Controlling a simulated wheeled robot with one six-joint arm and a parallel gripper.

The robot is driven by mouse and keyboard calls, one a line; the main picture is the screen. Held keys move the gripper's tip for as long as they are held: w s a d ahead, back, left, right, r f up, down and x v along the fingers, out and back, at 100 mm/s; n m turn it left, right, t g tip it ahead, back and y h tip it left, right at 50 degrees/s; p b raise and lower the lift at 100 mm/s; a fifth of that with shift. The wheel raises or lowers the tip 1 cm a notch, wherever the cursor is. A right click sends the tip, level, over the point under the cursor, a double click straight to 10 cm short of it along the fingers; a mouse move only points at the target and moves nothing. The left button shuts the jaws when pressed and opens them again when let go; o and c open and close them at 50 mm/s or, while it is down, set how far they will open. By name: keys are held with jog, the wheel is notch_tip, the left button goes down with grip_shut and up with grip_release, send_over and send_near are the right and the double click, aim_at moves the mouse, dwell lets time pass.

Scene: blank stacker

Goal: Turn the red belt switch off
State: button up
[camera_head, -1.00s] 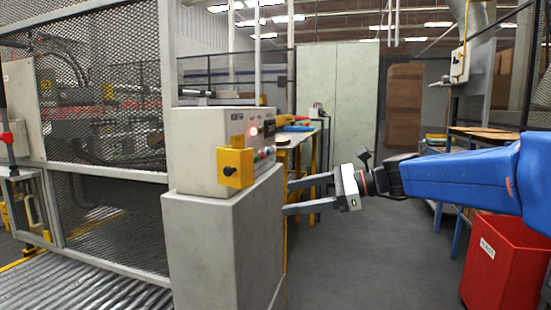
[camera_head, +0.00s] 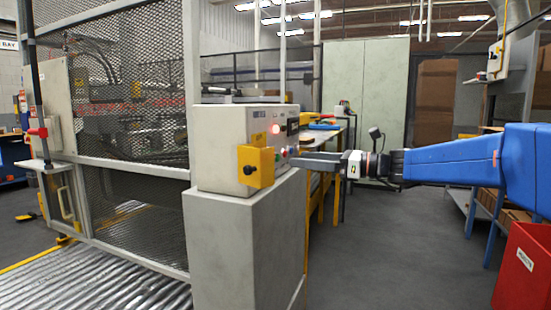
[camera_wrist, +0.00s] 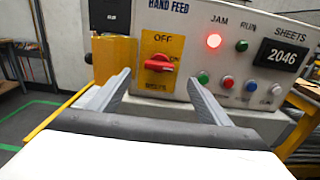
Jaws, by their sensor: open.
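A red rotary switch (camera_wrist: 159,64) sits on a yellow plate on the front of a grey control box (camera_head: 222,133). OFF is printed at the top of the plate and ON at its right. Its handle lies roughly horizontal, toward the ON side. The smaller print below is unreadable. My gripper (camera_wrist: 158,77) is open and empty, its fingers to the left and right of the switch in the wrist view, apparently short of it. In the head view my gripper (camera_head: 300,158) points at the panel face, where the switch cannot be made out.
A yellow box (camera_head: 256,166) juts from the control box's side. A mesh fence (camera_head: 130,110) stands left and a red bin (camera_head: 524,268) right.

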jog(key=x, duration=0.9)
jog(key=shift+a, duration=0.3)
jog(key=c, duration=1)
